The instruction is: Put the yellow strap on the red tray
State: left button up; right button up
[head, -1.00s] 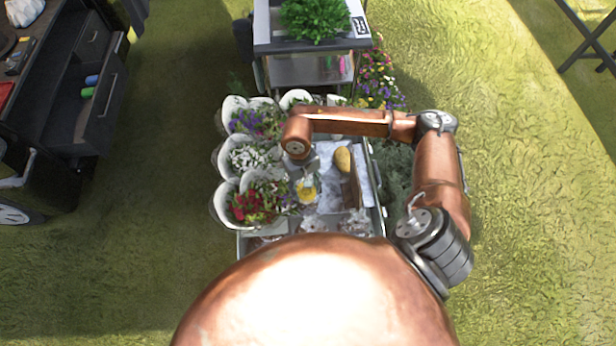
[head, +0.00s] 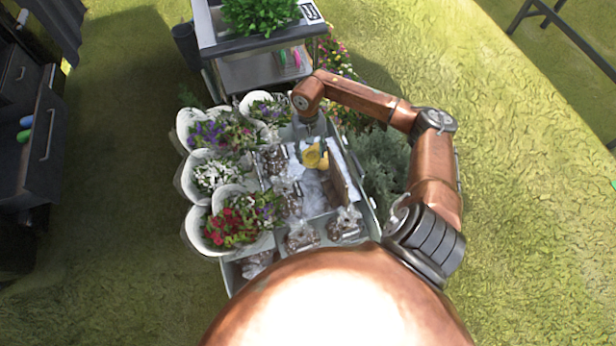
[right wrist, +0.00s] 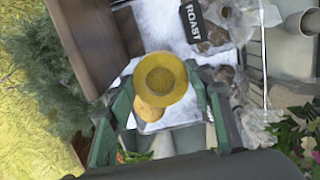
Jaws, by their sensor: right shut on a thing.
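The yellow strap (right wrist: 162,78) looks like a round yellow roll with a rim in the right wrist view. It sits between the green-grey fingers of my right gripper (right wrist: 163,92), which is shut on it. In the head view the strap (head: 311,156) shows as a small yellow patch below the wrist of my right arm, above the flower cart (head: 374,206). My right gripper (head: 312,130) is mostly hidden there by the wrist. The red tray is not visible in the current views. My left gripper is not in view.
A yellow potato-like thing (right wrist: 148,110) lies behind the strap. Wrapped bouquets (head: 215,175) line the cart's left side, and clear bags (head: 303,237) lie in it. A stand with a green plant (head: 260,15) is beyond. A dark drawer cabinet (head: 45,150) stands left, with open grass between.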

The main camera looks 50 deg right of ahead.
notch_tip(320, 180, down, 14)
jog(key=b, duration=0.2)
jog(key=shift+r+b, duration=0.1)
jog(key=shift+b, duration=0.3)
notch_tip(320, 180, down, 4)
jog(key=shift+f+b, duration=0.15)
jog(key=shift+b, duration=0.4)
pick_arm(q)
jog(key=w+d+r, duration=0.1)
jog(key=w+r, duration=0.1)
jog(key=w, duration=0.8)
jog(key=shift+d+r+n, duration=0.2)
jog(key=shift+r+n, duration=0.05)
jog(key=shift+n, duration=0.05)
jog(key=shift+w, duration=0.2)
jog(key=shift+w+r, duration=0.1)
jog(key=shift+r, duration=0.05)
pick_arm(e)
jog(key=o, duration=1.3)
